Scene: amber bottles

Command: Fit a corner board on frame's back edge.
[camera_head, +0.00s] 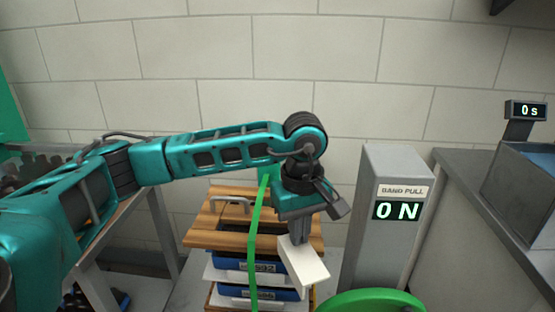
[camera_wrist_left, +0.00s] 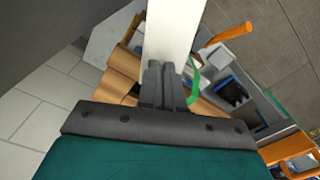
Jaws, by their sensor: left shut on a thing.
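My left gripper (camera_head: 298,237) is shut on a white corner board (camera_head: 304,264), which hangs tilted below the fingers. The wooden frame (camera_head: 208,227) lies on top of a stack of blue crates (camera_head: 232,265). In the head view the board overlaps the frame's right part; I cannot tell whether they touch. In the left wrist view the white corner board (camera_wrist_left: 172,38) extends away from the fingers (camera_wrist_left: 164,88), with the frame's slats (camera_wrist_left: 122,72) behind it. My arm hides part of the frame. My right gripper is not in view.
A green band (camera_head: 254,245) runs down over the frame and stack. A grey post (camera_head: 382,240) reading "BAND PULL 0 N" stands right of it, with a green round thing (camera_head: 370,301) in front. A grey counter (camera_head: 465,215) with a "0 s" display (camera_head: 526,110) is at right.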

